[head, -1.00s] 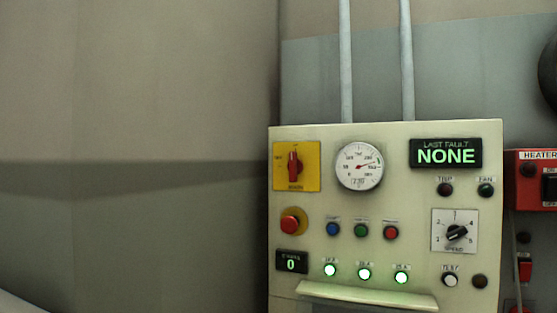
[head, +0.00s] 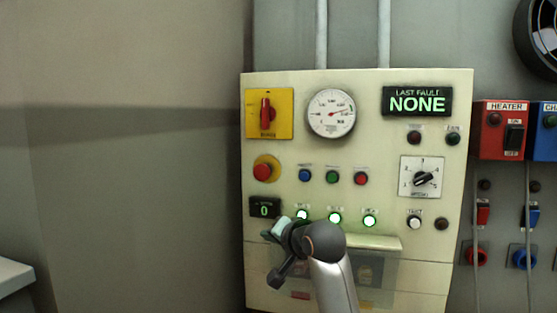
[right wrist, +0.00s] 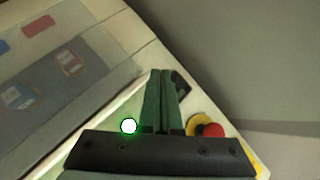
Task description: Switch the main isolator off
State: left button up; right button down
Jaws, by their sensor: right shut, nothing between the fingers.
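The main isolator (head: 267,113) is a red rotary handle on a yellow plate at the top left of the cream panel (head: 380,150). Its handle stands upright. In the head view my right gripper (head: 272,231) is shut and empty, low in front of the panel, below the isolator and near the small counter display. In the right wrist view the shut fingers (right wrist: 163,80) point over the panel, beside the red emergency button (right wrist: 208,129). Only a yellow corner shows at that view's lower right edge. My left gripper is not in view.
A round gauge (head: 331,113) is right of the isolator, and the red mushroom button (head: 263,171) is below it. A ledge (head: 370,242) juts out under the lit green buttons. Red heater (head: 502,130) and blue boxes stand to the right. The wall to the left is bare.

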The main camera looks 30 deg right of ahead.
jog(key=s+d+r+m+t, duration=0.1)
jog(key=s+d+r+m, duration=0.1)
jog(key=r, duration=0.7)
jog(key=s+d+r+m+t, duration=0.1)
jog(key=s+r, duration=0.4)
jog(key=r, duration=0.5)
jog(key=s+d+r+m+t, duration=0.2)
jog(key=s+d+r+m, duration=0.1)
jog(key=r, duration=0.6)
jog(key=shift+s+r+m, duration=0.15)
jog(key=shift+r+m, duration=0.1)
jog(key=shift+m, duration=0.45)
jog(key=shift+y, duration=0.3)
jog(key=p, duration=0.4)
send_near(270, 104)
jog(key=w+d, duration=0.2)
jog(key=shift+w+d, duration=0.35)
jog(key=shift+w, duration=0.05)
jog(key=shift+w+a+f, duration=0.1)
jog(key=shift+w+a, duration=0.75)
jog(key=shift+w, duration=0.1)
jog(key=shift+w+a+f+p, duration=0.1)
jog(key=shift+w+a+p, duration=0.3)
jog(key=shift+w, duration=0.1)
jog(key=shift+s, duration=0.15)
